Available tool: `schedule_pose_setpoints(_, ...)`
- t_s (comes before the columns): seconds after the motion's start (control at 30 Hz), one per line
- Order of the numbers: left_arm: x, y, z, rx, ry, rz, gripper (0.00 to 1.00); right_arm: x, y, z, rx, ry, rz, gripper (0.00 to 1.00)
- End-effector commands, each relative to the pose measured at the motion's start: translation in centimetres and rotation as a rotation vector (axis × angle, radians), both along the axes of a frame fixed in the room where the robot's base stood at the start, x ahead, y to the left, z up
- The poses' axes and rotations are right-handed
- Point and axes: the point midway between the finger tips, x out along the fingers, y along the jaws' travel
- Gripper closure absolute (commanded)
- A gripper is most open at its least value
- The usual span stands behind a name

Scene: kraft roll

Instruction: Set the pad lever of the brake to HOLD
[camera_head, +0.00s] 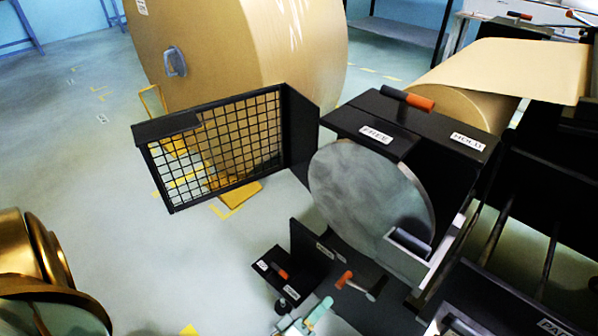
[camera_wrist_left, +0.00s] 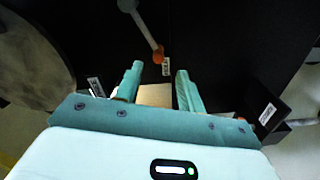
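The brake (camera_head: 330,110) has a black top with FREE (camera_head: 376,134) and HOLD (camera_head: 467,141) labels and a grey disc (camera_head: 365,200) below. An orange-gripped lever (camera_head: 418,102) lies across this top, its orange end pointing right. Lower down is a second lever (camera_head: 345,279) with an orange knob; I cannot tell which is the pad lever. My left gripper (camera_head: 306,315) is low, near this lower lever. In the left wrist view the gripper (camera_wrist_left: 159,72) is open and empty, with an orange-knobbed grey lever (camera_wrist_left: 145,30) beyond its fingertips. My right gripper is out of view.
A black mesh guard (camera_head: 215,150) stands left of the brake, before a large kraft roll (camera_head: 230,50). A small labelled panel (camera_head: 310,262) with another orange handle (camera_head: 281,273) sits close to my left gripper. Black machine frames fill the right.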

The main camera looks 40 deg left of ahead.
Motion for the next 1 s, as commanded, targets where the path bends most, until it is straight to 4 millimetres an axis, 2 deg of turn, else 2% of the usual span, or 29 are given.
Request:
schedule_pose_setpoints(0.1,-2.7,0.1,0.1,0.001,0.0,-0.001,0.61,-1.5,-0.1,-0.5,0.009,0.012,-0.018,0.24)
schedule_pose_setpoints(0.3,-5.3,0.1,0.0,0.001,0.0,-0.001,0.61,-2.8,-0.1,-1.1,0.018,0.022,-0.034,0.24)
schedule_pose_setpoints(1.0,-5.7,-0.1,-0.4,0.04,0.015,-0.017,0.61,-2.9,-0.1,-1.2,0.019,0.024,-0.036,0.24)
